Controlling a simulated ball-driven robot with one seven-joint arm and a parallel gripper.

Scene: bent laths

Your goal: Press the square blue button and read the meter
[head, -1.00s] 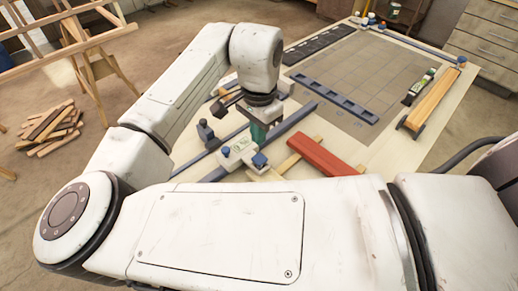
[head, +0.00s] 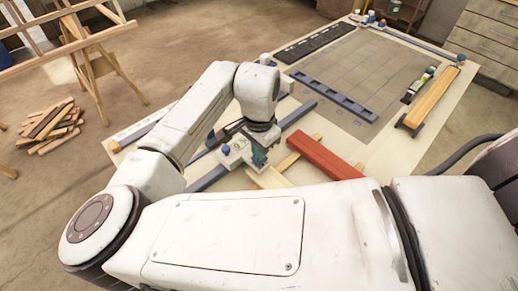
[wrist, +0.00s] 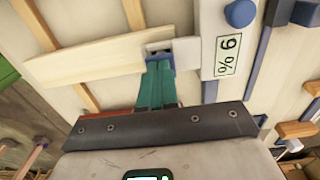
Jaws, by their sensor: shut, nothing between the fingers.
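My gripper (wrist: 157,68) is shut, its two green fingers side by side. In the wrist view its tips are at a small blue square piece (wrist: 150,48), which they partly cover; I cannot tell whether they press it. In the head view my gripper (head: 259,156) is over the right end of the white meter box (head: 232,157), hiding the button there. The meter's pale display (wrist: 228,55) is turned sideways and shows one digit, a 6 or 9, with a percent sign. A round blue knob (wrist: 240,13) is on the same box.
A red block (head: 325,158) lies right of the meter box, with pale wooden laths (head: 268,178) near it. A blue slotted rail (head: 335,97) and a gridded mat (head: 375,75) are farther back. A wooden bar (head: 431,97) lies on the table's right side.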

